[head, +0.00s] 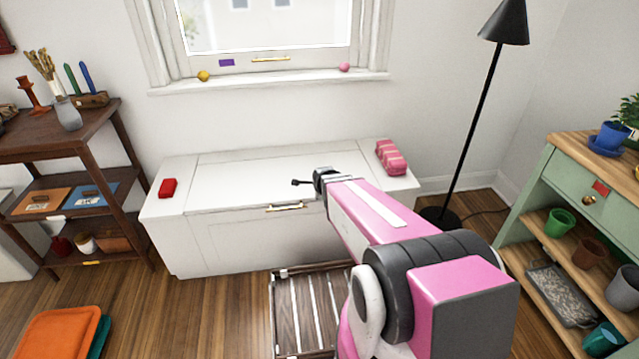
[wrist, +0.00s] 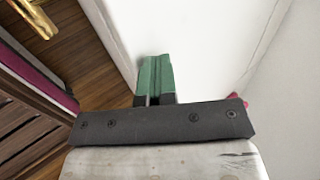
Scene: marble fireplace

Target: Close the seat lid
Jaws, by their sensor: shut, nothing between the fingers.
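The white window seat (head: 205,245) stands against the wall under the window. Its lid (head: 245,180) lies flat, looking level with the fixed top at both sides; no open gap shows along its front edge. A brass handle (head: 285,207) is on the front just below that edge. My gripper (head: 297,183) is over the right half of the lid, pointing left. In the wrist view, its green fingers (wrist: 155,75) are together and empty, with the white lid (wrist: 205,40) close by. I cannot tell if they touch it. My arm hides part of the seat's right front.
A red object (head: 168,187) sits on the seat's left end, and a pink bundle (head: 391,157) on its right end. A slatted wooden crate (head: 300,310) stands on the floor in front. A black lamp (head: 475,125) is at the right, a brown shelf (head: 85,135) at the left.

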